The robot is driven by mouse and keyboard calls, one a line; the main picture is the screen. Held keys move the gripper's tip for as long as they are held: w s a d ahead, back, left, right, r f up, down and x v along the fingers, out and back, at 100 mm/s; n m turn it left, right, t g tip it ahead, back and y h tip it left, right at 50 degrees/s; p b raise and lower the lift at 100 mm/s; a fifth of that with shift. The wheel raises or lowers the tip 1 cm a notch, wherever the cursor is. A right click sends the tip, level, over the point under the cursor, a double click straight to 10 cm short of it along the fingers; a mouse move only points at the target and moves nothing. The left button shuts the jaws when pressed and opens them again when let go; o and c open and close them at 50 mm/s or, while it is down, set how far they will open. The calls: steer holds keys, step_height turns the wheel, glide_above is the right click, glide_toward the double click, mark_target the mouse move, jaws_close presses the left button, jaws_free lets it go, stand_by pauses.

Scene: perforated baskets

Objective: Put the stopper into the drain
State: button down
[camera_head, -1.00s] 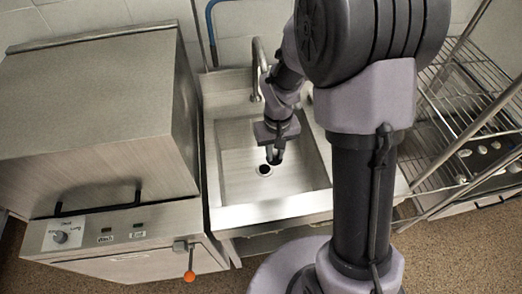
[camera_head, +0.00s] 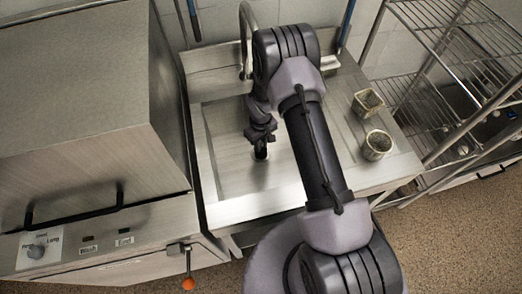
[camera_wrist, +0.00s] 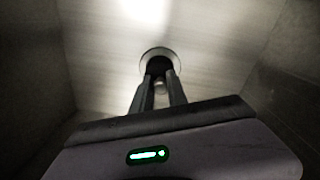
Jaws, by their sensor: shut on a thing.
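The drain (camera_wrist: 147,53) is a round hole with a pale metal rim in the sink floor, seen in the wrist view just beyond my fingertips. My gripper (camera_wrist: 160,82) is shut on the stopper, with its two dark fingers close together and pointing down at the drain. In the head view my gripper (camera_head: 261,152) is low inside the sink basin and covers the drain. I cannot tell whether the stopper touches the drain.
The metal sink (camera_head: 225,165) has walls around my gripper. A curved faucet (camera_head: 243,40) stands at its back. Two small perforated baskets (camera_head: 377,146) (camera_head: 368,102) stand on the right drainboard. A boxy dishwasher (camera_head: 85,100) is on the left, a wire rack (camera_head: 440,50) on the right.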

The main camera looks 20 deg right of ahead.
steer(key=shift+f+b, duration=0.6)
steer(key=shift+f, duration=0.95)
steer(key=shift+f, duration=0.25)
steer(key=c, duration=1.3)
jaws_free()
steer(key=shift+r, duration=0.1)
step_height(320, 180, up, 12)
steer(key=p, duration=0.4)
steer(key=shift+r, duration=0.2)
